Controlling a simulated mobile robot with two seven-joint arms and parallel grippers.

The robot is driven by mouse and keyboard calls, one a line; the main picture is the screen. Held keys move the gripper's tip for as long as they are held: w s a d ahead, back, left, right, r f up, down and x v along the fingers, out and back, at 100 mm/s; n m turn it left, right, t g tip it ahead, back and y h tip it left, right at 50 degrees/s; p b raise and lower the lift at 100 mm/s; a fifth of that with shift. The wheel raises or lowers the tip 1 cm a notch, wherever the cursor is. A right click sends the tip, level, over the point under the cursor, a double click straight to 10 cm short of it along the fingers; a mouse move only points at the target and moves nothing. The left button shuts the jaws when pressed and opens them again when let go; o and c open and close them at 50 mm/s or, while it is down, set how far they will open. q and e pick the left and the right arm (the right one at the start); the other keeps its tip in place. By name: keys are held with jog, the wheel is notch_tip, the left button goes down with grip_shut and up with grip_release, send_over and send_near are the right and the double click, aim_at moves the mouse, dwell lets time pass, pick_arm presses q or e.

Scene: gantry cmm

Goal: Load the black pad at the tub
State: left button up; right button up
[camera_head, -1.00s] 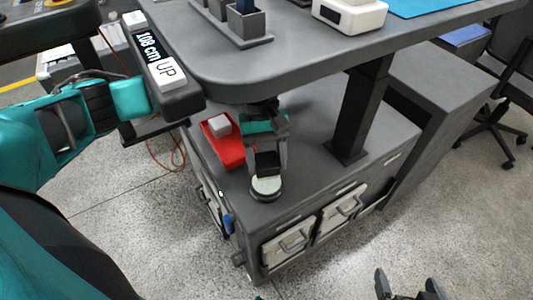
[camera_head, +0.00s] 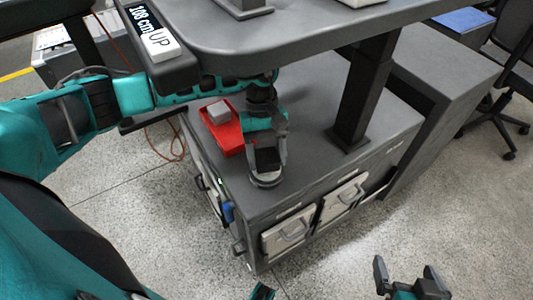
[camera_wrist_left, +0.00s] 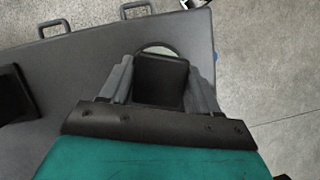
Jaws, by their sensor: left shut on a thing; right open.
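My left gripper (camera_head: 267,166) reaches under the raised tabletop and is low over the grey cabinet top, near its front corner. It is shut on the black pad (camera_wrist_left: 160,80), which shows as a dark rounded square between the fingers in the left wrist view. A pale round disc (camera_head: 265,181) shows just below the fingertips; its rim (camera_wrist_left: 158,48) shows past the pad. I cannot tell whether pad and disc touch. The red tub (camera_head: 229,138) stands behind and left of the gripper, with a light grey block (camera_head: 219,113) in it. My right gripper (camera_head: 408,282) is open and empty over the floor.
The raised grey tabletop (camera_head: 300,40) overhangs the cabinet, with a dark leg (camera_head: 362,100) right of my left gripper. Handled drawers (camera_head: 290,233) face front. Floor in front is clear.

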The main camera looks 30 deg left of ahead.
aim_at(267, 156)
pick_arm(q)
jog(key=shift+f+b, duration=0.55)
jog(key=shift+b, duration=0.05)
dwell(0.5)
jog(key=shift+s+f+b, duration=0.15)
jog(key=shift+b, duration=0.15)
dwell(1.5)
jog(key=shift+r+p, duration=1.8)
jog(key=shift+r, duration=1.85)
